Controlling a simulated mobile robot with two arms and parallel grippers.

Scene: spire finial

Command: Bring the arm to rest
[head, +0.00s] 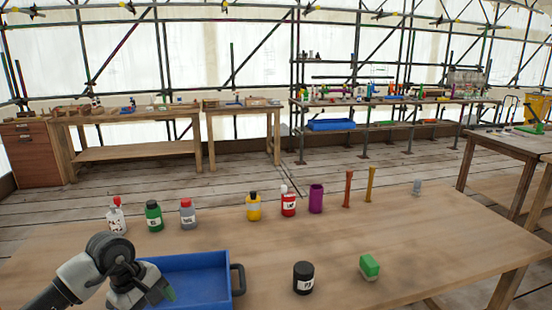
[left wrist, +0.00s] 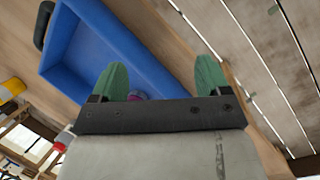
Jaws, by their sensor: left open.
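My left gripper (head: 160,293) is at the lower left of the head view, over the left part of a blue tray (head: 203,277). In the left wrist view the gripper (left wrist: 162,74) has its two green fingers spread apart, with nothing held between the tips. The blue tray (left wrist: 85,40) also shows there, beyond the fingers, and its visible inside looks empty. A small purple patch (left wrist: 136,96) shows just past the palm, mostly hidden. My right gripper is not in view.
Behind the tray stand a green bottle (head: 153,215), a grey bottle (head: 188,214), a yellow bottle (head: 254,207), a red bottle (head: 288,204) and a purple cup (head: 316,198).

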